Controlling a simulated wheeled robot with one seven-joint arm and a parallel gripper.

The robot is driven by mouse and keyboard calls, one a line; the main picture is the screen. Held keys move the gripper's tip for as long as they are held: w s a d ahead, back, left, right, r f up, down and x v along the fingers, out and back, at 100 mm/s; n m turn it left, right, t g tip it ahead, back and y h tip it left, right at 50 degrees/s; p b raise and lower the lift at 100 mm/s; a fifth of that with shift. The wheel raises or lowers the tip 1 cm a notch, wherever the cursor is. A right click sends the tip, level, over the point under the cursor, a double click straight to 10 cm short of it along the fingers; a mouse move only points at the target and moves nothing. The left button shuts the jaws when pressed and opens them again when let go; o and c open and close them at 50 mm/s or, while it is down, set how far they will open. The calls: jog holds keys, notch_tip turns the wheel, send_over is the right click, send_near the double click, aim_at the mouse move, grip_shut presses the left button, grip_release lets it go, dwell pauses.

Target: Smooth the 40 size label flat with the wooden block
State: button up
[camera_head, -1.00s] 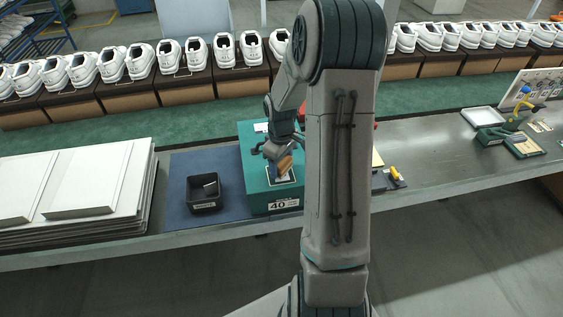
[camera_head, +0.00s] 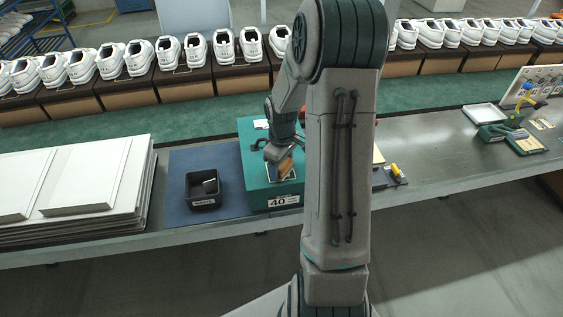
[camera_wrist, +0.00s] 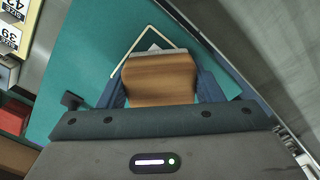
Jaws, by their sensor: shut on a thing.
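My gripper (camera_wrist: 160,92) is shut on the wooden block (camera_wrist: 160,72), brown with a smooth face. It holds the block over the top of the teal box (camera_head: 255,160). A pale outlined frame (camera_wrist: 131,50) is on the box top, and a corner of a white label (camera_wrist: 153,47) shows inside it past the block's edge. The block hides the rest of this label, so its print cannot be read. I cannot tell whether block and label touch. A white plate reading 40 (camera_head: 283,200) is on the box's front face.
A small black bin (camera_head: 203,190) stands on the blue mat (camera_head: 178,205) left of the box. White stacked panels (camera_head: 85,180) lie farther left. Size cards (camera_wrist: 10,33) show beside the box in the wrist view. White shoes (camera_head: 195,48) line the back. Bare bench (camera_head: 435,155) lies to the right.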

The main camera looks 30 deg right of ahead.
aim_at(284, 170)
jog(key=shift+s+a, duration=0.2)
jog(key=shift+s, duration=0.5)
jog(key=shift+s+a, duration=0.15)
jog(key=shift+s, duration=0.5)
jog(key=shift+s+f, duration=0.1)
jog(key=shift+f, duration=0.05)
jog(key=shift+w+d, duration=0.25)
jog(key=shift+w, duration=0.7)
jog(key=shift+w+d, duration=0.25)
jog(key=shift+w, duration=0.7)
jog(key=shift+r+p, duration=2.15)
jog(key=shift+r, duration=0.95)
jog(key=shift+r, duration=0.1)
jog(key=shift+r+p, duration=1.1)
jog(key=shift+r, duration=0.35)
